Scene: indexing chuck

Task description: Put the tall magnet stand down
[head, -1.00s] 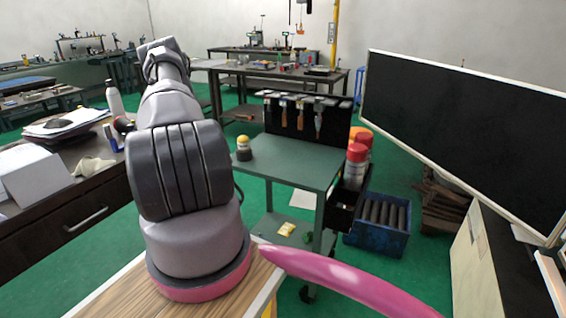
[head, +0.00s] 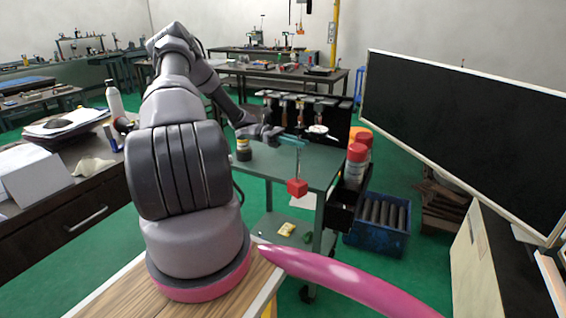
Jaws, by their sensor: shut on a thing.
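The tall magnet stand has a red block base (head: 297,188) and a thin upright rod (head: 298,163). A small white disc shows near its upper end, and I cannot tell whether it belongs to the stand. My gripper (head: 293,141) reaches in from the left and is shut on the stand near the top of the rod. The stand hangs roughly upright, with the base low in the picture near the front edge of the green cart's top (head: 275,168). I cannot tell whether the base touches the cart or is in front of it.
Tools hang on a black board (head: 340,119) behind. Red-capped cans (head: 356,165) and a blue crate (head: 378,225) are at right. A large dark screen (head: 465,140) fills the right side. The cart's middle looks clear.

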